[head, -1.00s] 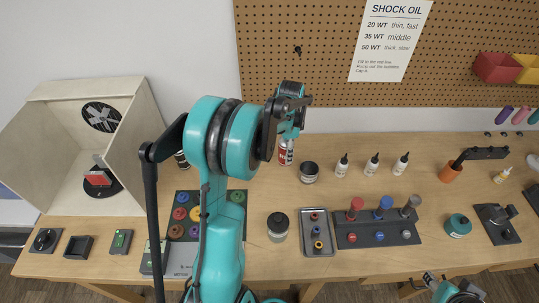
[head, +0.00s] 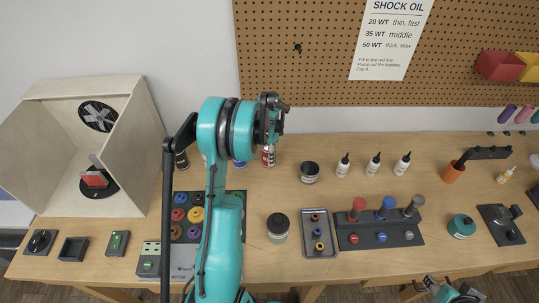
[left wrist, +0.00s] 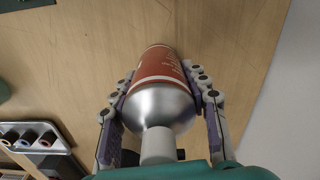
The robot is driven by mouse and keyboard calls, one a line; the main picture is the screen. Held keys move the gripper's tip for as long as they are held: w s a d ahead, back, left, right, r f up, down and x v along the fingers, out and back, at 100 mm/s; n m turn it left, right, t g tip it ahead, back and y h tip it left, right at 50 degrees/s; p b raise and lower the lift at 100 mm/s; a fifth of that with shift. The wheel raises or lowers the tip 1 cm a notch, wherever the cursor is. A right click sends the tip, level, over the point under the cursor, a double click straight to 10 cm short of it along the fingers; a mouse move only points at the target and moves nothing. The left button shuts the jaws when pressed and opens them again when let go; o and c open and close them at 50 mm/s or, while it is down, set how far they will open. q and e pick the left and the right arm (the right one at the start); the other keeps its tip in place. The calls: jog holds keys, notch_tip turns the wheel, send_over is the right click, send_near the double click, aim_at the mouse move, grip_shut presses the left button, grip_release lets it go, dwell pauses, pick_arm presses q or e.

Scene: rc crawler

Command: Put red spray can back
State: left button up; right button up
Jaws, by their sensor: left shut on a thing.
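The red spray can (head: 268,157) has a red and white body and shows below my left gripper (head: 272,128) in the head view, near the back of the bench. In the left wrist view the can (left wrist: 160,67) shows its silver shoulder and white top toward the camera. The fingers of my left gripper (left wrist: 158,77) are closed on both sides of it. I cannot tell whether its base touches the bench. My right gripper (head: 431,283) is partly in view at the bottom edge, too small to tell its state.
A dark can (head: 181,160) stands left of my left arm, near the spray booth (head: 147,150). A dark jar (head: 310,172) and several white bottles (head: 343,166) stand to the right. The pegboard (head: 300,80) rises behind the bench.

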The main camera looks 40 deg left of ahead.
pick_arm(q)
jog(key=shift+f, duration=0.1)
jog(key=o, duration=1.4)
